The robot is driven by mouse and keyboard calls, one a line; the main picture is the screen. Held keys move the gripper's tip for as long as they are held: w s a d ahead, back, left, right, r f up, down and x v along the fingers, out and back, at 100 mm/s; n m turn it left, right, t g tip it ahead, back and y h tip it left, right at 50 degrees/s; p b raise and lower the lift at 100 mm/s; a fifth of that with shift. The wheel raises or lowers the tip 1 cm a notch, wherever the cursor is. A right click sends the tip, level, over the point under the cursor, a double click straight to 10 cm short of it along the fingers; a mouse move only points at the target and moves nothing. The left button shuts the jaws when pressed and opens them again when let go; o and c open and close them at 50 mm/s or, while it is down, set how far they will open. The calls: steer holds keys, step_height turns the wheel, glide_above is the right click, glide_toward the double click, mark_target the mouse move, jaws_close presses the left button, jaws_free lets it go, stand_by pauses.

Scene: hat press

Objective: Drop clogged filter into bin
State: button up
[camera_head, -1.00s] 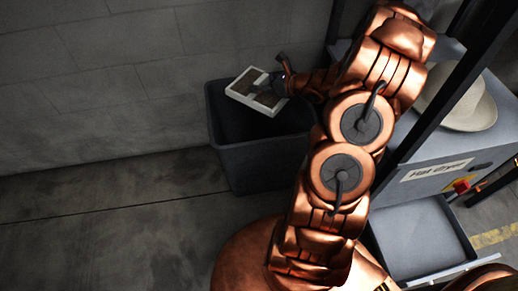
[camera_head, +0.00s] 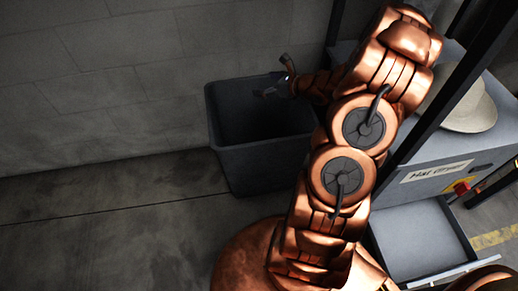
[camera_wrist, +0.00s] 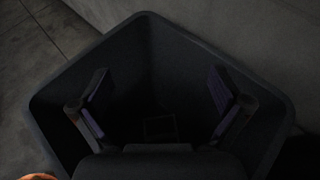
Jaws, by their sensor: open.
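The dark grey bin (camera_head: 262,165) stands on the floor by the wall; its open mouth fills the wrist view (camera_wrist: 275,105). My gripper (camera_head: 272,87) is over the bin's mouth at its back right. In the wrist view my gripper (camera_wrist: 160,97) has its two fingers spread wide with nothing between them. A faint rectangular frame, seemingly the clogged filter (camera_wrist: 160,127), shows deep in the dark bin below the fingers. The filter is not visible in the head view, where the bin's inside is dark.
The hat press (camera_head: 430,185) with its label stands to the right, with a pale hat (camera_head: 470,110) on it and an open grey tray (camera_head: 415,240) low at its front. A dark post (camera_head: 435,85) rises beside my arm. The floor left of the bin is clear.

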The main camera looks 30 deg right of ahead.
steer(key=v, duration=0.6)
steer(key=shift+s, duration=0.15)
steer(key=s+a+r+n+g+y+p, duration=0.1)
steer(key=s+a+r+n+g+p, duration=0.2)
steer(key=a+r+n+p, duration=0.45)
steer(key=s+a+r+n+g+y+p, duration=0.2)
steer(key=s+a+r+n+g, duration=0.2)
steer(key=a+r, duration=0.6)
steer(key=s+a+r+n+g+y+p, duration=0.1)
steer(key=s+a+r+n+g+p, duration=0.35)
steer(key=a, duration=0.75)
steer(key=s+a+r+n+g+h+p, duration=0.3)
steer(key=s+r+n+p, duration=0.55)
steer(key=s, duration=0.25)
steer(key=s+d+r+n+h+p, duration=0.6)
steer(key=s+r+n, duration=0.1)
steer(key=s+r, duration=0.1)
steer(key=shift+s+r, duration=0.4)
steer(key=shift+s, duration=0.1)
steer(key=shift+c, duration=0.4)
